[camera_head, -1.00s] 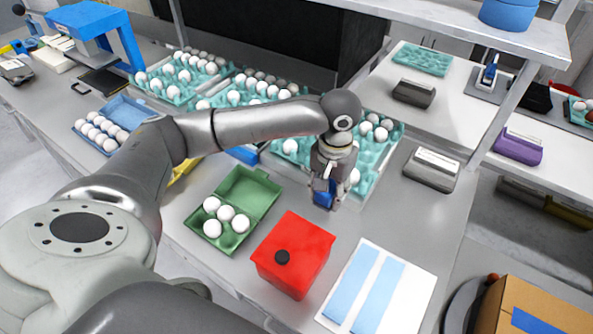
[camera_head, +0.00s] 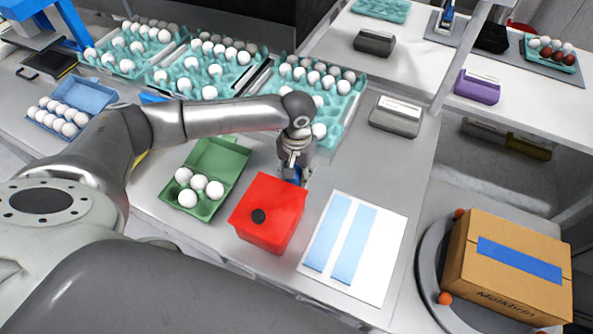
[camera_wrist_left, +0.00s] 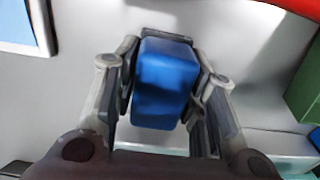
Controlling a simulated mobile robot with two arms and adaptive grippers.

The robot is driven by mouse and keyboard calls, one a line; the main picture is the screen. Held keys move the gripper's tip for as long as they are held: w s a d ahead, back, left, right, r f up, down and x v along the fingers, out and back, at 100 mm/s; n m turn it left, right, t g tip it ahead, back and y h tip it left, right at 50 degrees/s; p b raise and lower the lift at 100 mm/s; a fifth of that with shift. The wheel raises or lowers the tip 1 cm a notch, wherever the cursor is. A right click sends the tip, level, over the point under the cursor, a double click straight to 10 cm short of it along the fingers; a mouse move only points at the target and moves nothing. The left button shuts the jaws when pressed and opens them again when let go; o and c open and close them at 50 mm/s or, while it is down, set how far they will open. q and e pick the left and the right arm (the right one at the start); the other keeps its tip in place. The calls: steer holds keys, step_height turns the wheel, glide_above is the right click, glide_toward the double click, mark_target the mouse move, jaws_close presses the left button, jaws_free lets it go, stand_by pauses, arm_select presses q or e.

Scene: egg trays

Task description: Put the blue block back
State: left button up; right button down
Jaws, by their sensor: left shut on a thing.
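The blue block (camera_head: 290,174) is held in my left gripper (camera_head: 296,180), just behind the red box (camera_head: 268,213) in the head view. In the left wrist view the blue block (camera_wrist_left: 165,85) sits between the two fingers of the left gripper (camera_wrist_left: 163,75), which are shut on its sides. Grey tabletop shows around it; whether the block touches the table I cannot tell. My right gripper is not in view.
A white sheet with two light blue stripes (camera_head: 337,240) lies right of the red box. A green egg carton (camera_head: 226,160) stands left, teal egg trays (camera_head: 340,115) behind, and a grey holder (camera_head: 396,116) at back right. A cardboard box (camera_head: 510,265) is at far right.

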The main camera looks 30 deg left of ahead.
mark_target(297, 167)
arm_select(q)
steer(key=shift+f, duration=0.1)
steer(key=o, duration=1.2)
step_height(297, 167, up, 12)
steer(key=shift+r+b, duration=0.15)
steer(key=shift+b, duration=0.7)
